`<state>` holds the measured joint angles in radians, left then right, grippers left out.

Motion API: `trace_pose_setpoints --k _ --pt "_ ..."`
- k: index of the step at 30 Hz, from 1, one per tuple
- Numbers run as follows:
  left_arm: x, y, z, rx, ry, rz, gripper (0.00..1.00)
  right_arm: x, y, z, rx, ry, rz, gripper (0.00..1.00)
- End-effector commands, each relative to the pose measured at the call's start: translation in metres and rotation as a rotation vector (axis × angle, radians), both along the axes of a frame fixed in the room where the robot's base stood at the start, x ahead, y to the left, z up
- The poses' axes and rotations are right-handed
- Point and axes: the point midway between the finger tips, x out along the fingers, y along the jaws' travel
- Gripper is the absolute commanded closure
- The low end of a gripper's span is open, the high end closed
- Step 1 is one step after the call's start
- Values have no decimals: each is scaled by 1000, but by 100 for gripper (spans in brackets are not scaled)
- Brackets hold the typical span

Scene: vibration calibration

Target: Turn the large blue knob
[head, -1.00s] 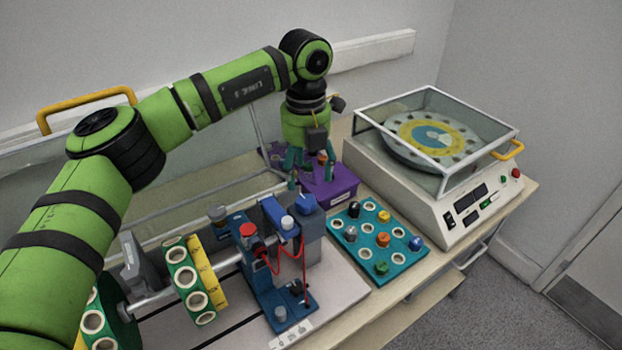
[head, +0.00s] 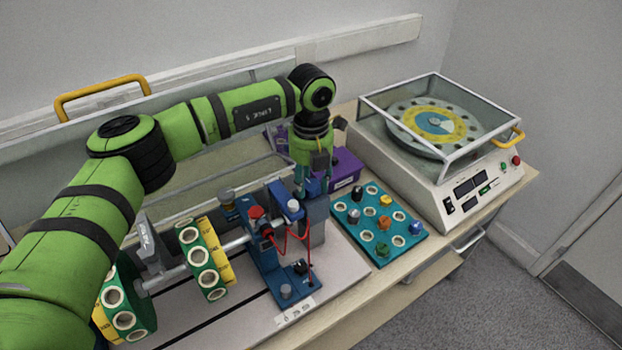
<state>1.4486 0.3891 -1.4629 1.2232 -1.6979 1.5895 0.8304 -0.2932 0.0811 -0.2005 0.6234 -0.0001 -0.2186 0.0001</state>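My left gripper (head: 314,185) points down at the right end of the blue and grey machine (head: 262,258). Its teal fingers stand on either side of the large blue knob (head: 316,187) on top of the grey block (head: 316,222). The knob is mostly hidden by the fingers, with a little blue showing between them. I cannot tell whether the fingers touch it. My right gripper is not in view.
Right of the machine lies a teal tray (head: 364,226) with several small coloured pieces. A purple box (head: 347,168) stands just behind the gripper. A covered turntable device (head: 440,135) is at the right. Red wires (head: 290,238) run close by on the machine.

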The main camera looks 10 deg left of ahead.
Motion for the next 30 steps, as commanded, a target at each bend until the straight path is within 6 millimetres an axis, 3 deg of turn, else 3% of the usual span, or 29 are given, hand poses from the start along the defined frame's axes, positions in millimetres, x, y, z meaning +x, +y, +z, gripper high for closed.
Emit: trace_pose_setpoints --k 5,14,30 --pt "0 0 -1 1 0 -2 90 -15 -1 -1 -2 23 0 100" --pt "0 0 -3 0 -1 -84 90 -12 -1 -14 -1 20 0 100" --pt "0 0 -5 0 1 -547 89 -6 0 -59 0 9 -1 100"
